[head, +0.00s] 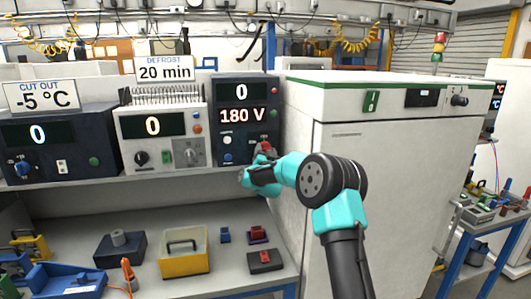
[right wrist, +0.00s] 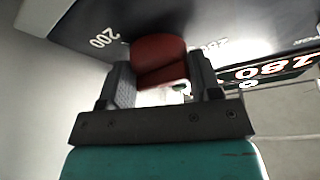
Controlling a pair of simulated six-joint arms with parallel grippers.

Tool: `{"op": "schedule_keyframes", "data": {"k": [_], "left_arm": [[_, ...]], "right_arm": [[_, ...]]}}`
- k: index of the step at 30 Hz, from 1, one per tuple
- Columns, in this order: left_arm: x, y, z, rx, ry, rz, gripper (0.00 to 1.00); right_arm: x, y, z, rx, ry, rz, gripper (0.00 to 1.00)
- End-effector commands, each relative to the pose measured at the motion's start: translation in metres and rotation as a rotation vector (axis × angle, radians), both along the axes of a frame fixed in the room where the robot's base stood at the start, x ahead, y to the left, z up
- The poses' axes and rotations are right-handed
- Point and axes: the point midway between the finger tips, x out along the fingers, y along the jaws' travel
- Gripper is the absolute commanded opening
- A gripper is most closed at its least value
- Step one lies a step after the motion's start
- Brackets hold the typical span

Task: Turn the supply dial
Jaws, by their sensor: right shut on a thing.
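The supply dial is a red knob (head: 265,147) low on the front of the dark blue supply unit (head: 231,92), whose displays read 0 and 180 V. My right gripper (head: 261,160) is at this knob, and its arm partly covers that corner of the unit. In the right wrist view the red knob (right wrist: 159,61) sits between the two fingers of my right gripper (right wrist: 160,88), which is shut on it. Scale numbers, 200 among them, are printed on the panel around the knob. The left gripper is not in view.
A tall white cabinet (head: 380,190) stands close to the right of the supply unit. A grey-white unit (head: 165,130) and a dark unit (head: 55,145) stand to its left. The bench below holds a yellow box (head: 184,262) and several small blocks.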

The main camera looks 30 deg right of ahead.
Motion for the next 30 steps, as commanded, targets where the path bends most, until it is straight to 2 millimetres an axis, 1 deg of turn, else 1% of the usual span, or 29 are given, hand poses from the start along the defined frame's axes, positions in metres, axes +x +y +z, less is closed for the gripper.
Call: {"op": "schedule_keyframes", "data": {"k": [6, 17, 18, 25, 30], "left_arm": [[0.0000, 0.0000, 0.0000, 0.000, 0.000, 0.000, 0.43], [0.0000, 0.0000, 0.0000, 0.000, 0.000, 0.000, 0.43], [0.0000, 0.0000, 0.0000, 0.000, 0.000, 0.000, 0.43], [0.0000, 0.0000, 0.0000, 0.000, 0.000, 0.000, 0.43], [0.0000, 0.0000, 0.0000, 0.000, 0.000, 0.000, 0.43]], "right_arm": [[0.0001, 0.0001, 0.0002, 0.048, -0.015, 0.000, 0.34], [0.0001, 0.0001, 0.0002, 0.052, -0.016, 0.000, 0.34], [0.0001, 0.0001, 0.0002, 0.052, -0.016, 0.000, 0.62], [0.0001, 0.0001, 0.0002, 0.052, -0.016, 0.000, 0.84], [0.0000, 0.0002, 0.0002, 0.052, -0.016, 0.000, 0.84]]}}
